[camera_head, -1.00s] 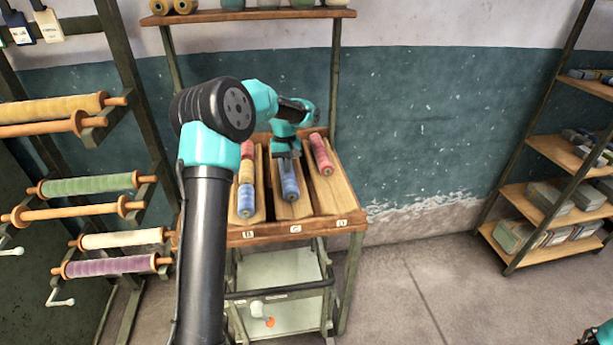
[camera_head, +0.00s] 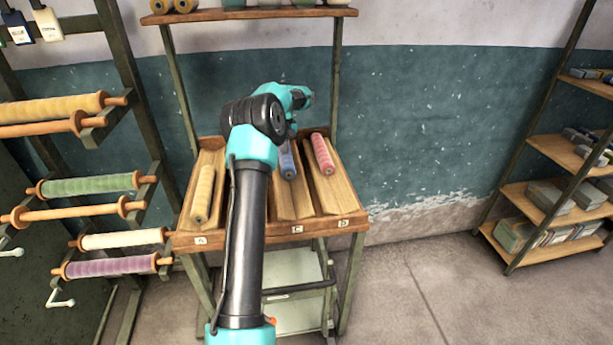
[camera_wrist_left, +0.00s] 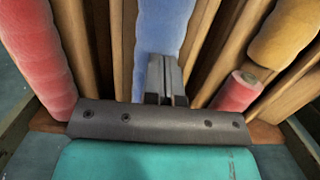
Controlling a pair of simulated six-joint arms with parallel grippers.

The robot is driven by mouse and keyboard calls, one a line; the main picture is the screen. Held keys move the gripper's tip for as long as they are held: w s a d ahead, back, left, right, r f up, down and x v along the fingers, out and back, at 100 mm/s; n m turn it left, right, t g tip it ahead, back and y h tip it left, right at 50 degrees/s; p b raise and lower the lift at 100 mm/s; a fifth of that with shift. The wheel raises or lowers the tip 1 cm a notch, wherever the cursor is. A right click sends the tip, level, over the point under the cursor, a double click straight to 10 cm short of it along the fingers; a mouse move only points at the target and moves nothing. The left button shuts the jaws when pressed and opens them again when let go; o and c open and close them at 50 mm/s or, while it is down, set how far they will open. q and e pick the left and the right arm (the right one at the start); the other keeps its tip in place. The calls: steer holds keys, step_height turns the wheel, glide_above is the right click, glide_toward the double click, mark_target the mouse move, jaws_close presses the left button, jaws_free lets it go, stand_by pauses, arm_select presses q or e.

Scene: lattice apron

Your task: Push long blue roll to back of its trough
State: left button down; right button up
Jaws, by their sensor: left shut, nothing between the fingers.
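The long blue roll (camera_head: 287,160) lies lengthwise in the trough labelled C, towards its back half, with bare wood (camera_head: 297,200) in front of it. It also shows in the left wrist view (camera_wrist_left: 164,28), running up from my fingers. My left gripper (camera_wrist_left: 166,62) is shut and empty, fingers together, over the end of the blue roll by the back of the trough. In the head view my left gripper (camera_head: 292,130) is small and partly hidden by my arm. I cannot tell whether the fingertips touch the roll. My right gripper is out of view.
A red roll (camera_head: 323,153) lies in trough D and a yellow roll (camera_head: 203,195) in trough A. My arm covers trough B; its red (camera_wrist_left: 238,92) and yellow (camera_wrist_left: 285,35) rolls show in the left wrist view. Wooden dividers stand close beside the fingers.

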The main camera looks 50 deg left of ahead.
arm_select(q)
steer(key=shift+w+a+f, duration=0.1)
steer(key=shift+f, duration=0.45)
steer(key=shift+r, duration=0.8)
steer(key=shift+a+r, duration=0.1)
steer(key=shift+r, duration=0.1)
